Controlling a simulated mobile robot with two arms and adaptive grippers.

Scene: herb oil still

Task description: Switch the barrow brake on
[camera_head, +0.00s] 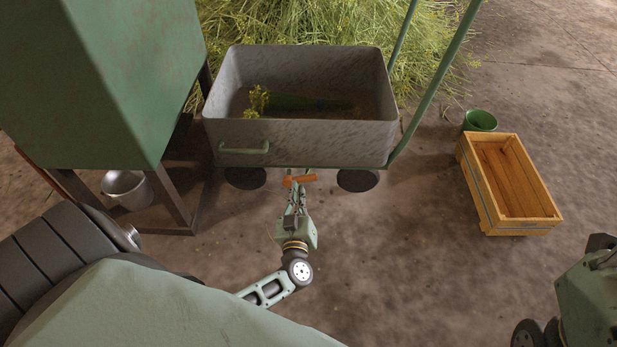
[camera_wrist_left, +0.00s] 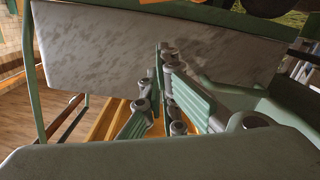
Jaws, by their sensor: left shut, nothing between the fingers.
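The barrow (camera_head: 300,143) is a worn grey metal tub on a green frame, with a green handle on its near wall and dark wheels below. An orange lever (camera_head: 303,178), which looks like the brake, lies crosswise under the tub's near edge. My left gripper (camera_head: 296,190) is shut and empty, its fingertips at the lever; I cannot tell whether they touch.
A green tank on a dark stand (camera_head: 175,190) is close on the left, with a metal bucket (camera_head: 127,189) beneath. A wooden crate (camera_head: 482,186) and a green pot (camera_head: 480,121) stand right. Cut herbs heap behind the barrow. Floor between barrow and crate is clear.

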